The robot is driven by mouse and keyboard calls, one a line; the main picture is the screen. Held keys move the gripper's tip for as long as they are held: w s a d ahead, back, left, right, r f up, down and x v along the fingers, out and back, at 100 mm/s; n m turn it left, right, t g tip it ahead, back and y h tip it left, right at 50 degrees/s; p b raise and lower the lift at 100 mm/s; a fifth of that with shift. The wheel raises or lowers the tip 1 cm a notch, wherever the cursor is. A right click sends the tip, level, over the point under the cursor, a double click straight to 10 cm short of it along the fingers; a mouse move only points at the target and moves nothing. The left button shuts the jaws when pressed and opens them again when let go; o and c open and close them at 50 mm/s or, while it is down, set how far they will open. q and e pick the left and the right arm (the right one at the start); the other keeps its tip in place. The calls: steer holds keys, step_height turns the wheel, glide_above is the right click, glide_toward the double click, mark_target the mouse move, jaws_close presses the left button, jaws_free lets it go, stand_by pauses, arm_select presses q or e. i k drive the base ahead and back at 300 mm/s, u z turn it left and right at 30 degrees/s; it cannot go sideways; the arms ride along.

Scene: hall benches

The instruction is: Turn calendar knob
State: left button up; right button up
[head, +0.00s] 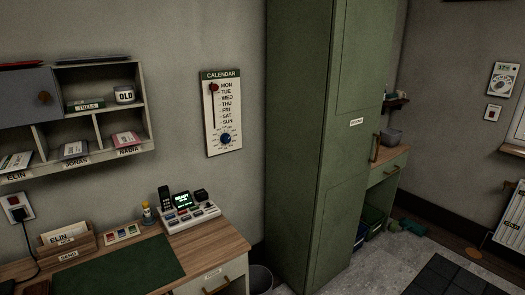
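The calendar (222,112) is a white wall board with a green header, hung between the shelf and the green cabinet. It lists the days MON to SUN, with a red slider (214,88) at the top of a slot beside them. The round blue calendar knob (226,138) sits below the days, inside a ring of small marks. The knob's exact setting is too small to read. Neither of my grippers shows in the head view.
Below the calendar is a desk (222,238) with a phone console (188,210) and a green mat (120,270). A tall green cabinet (310,150) stands right of the calendar. A wall shelf (140,157) hangs to the left. A bin (260,279) stands beside the desk.

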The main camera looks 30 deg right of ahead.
mark_target(225, 139)
steer(key=u, duration=0.65)
steer(key=k, duration=0.2)
steer(key=z, duration=2.1)
steer(key=i, duration=1.35)
steer(key=z, duration=0.1)
